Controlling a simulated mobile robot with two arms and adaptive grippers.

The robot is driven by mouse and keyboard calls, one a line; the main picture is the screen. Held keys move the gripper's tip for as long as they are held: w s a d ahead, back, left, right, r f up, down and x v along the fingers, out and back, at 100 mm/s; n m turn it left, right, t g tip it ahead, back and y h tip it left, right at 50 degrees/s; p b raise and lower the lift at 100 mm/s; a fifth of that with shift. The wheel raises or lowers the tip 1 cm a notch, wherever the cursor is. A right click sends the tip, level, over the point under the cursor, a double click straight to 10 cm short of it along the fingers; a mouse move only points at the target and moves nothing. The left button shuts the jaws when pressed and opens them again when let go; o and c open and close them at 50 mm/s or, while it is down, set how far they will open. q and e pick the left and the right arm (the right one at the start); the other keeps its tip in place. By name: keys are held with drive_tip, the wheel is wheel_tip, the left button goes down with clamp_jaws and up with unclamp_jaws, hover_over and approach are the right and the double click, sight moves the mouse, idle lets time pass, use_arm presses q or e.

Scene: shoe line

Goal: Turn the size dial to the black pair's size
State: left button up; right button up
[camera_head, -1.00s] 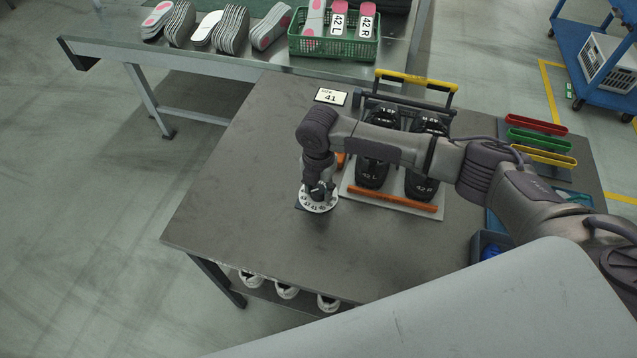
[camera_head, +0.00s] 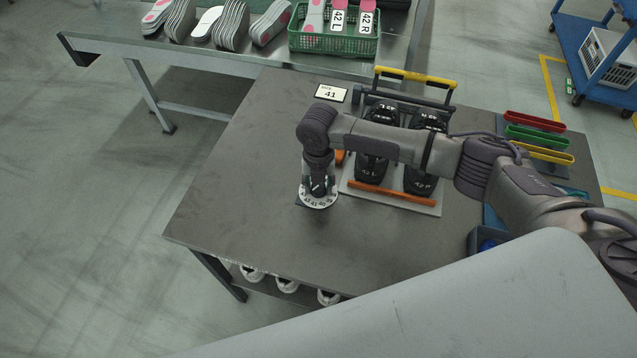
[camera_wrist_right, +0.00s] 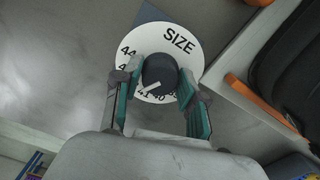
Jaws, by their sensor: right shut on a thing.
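The white size dial (camera_head: 319,203) lies on the grey table, marked SIZE with numbers around its rim. Its dark round knob (camera_wrist_right: 160,73) carries a white pointer line, whose lower-left end lies near the 41; fingers hide some numbers. My right gripper (camera_wrist_right: 160,88) points down with its fingers on both sides of the knob, shut on it. The black pair (camera_head: 372,168) stands on a light rack board right of the dial, partly behind my arm; its labels read 42. A small sign (camera_head: 331,93) behind reads SIZE 41. My left gripper is not in view.
An orange bar (camera_head: 392,193) edges the rack board (camera_head: 425,207). Red, green and yellow trays (camera_head: 538,138) lie at the right. A green basket (camera_head: 334,43) with insoles stands on the back bench. The table's left part is clear.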

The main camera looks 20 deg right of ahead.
sight(319, 186)
drive_tip(key=o, duration=1.1)
drive_tip(key=shift+o, duration=0.2)
wheel_tip(319, 186, up, 12)
